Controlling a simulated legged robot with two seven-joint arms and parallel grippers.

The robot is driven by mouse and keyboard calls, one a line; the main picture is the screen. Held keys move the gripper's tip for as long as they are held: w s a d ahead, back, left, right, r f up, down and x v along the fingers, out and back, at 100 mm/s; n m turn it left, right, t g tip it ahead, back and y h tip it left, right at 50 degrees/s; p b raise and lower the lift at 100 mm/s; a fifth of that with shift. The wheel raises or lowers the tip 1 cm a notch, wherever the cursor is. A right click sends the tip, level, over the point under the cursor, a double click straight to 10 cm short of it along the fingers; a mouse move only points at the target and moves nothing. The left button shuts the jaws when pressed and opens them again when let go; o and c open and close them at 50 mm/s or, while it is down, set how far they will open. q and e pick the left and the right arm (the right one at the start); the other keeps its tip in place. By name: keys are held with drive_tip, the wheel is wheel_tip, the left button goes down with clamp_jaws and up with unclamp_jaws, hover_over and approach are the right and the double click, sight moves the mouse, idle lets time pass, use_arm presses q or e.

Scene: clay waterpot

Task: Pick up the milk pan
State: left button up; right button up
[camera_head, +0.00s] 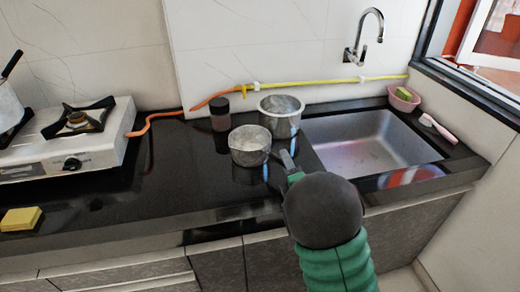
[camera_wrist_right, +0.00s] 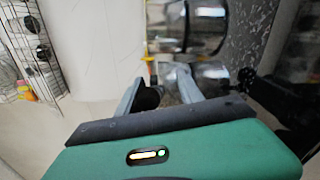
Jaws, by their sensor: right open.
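The milk pan (camera_head: 249,147) is a small grey metal pan standing upright on the black counter, left of the sink. My right gripper (camera_head: 281,168) is open just right of and in front of the pan, its fingers close to the pan's side. The pan's handle is not clear in the head view. In the right wrist view the open fingers of my right gripper (camera_wrist_right: 161,88) point toward shiny metal, and a grey metal piece lies between or just beyond them; I cannot tell whether they touch it. My left gripper is not in view.
A larger metal pot (camera_head: 281,115) stands close behind the pan, beside a dark-lidded jar (camera_head: 220,114). The sink (camera_head: 370,150) is to the right. A gas stove (camera_head: 75,140) and yellow sponge (camera_head: 20,218) are at left. The counter between is clear.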

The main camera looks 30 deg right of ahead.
drive_tip(key=shift+s+a+r, duration=0.2)
drive_tip(key=shift+a+r, duration=0.05)
drive_tip(key=shift+a, duration=0.2)
drive_tip(key=shift+s+a+r, duration=0.15)
drive_tip(key=shift+a+r, duration=0.05)
drive_tip(key=shift+a, duration=0.25)
drive_tip(key=c, duration=0.3)
drive_tip(key=shift+w+a, duration=0.2)
drive_tip(key=shift+a, duration=0.1)
drive_tip(key=c, duration=0.3)
drive_tip(key=shift+w+f, duration=0.1)
drive_tip(key=shift+w, duration=0.05)
drive_tip(key=shift+c, duration=1.1)
drive_tip(key=shift+d+f, duration=0.1)
drive_tip(key=shift+d, duration=0.15)
clamp_jaws()
drive_tip(key=shift+d+f, duration=0.15)
drive_tip(key=shift+d, duration=0.5)
drive_tip(key=shift+a+r, duration=0.2)
drive_tip(key=shift+a, duration=0.4)
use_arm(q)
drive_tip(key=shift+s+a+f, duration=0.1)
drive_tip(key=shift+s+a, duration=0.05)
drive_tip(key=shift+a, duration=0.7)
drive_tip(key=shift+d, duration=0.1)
use_arm(e)
drive_tip(key=shift+d, duration=0.15)
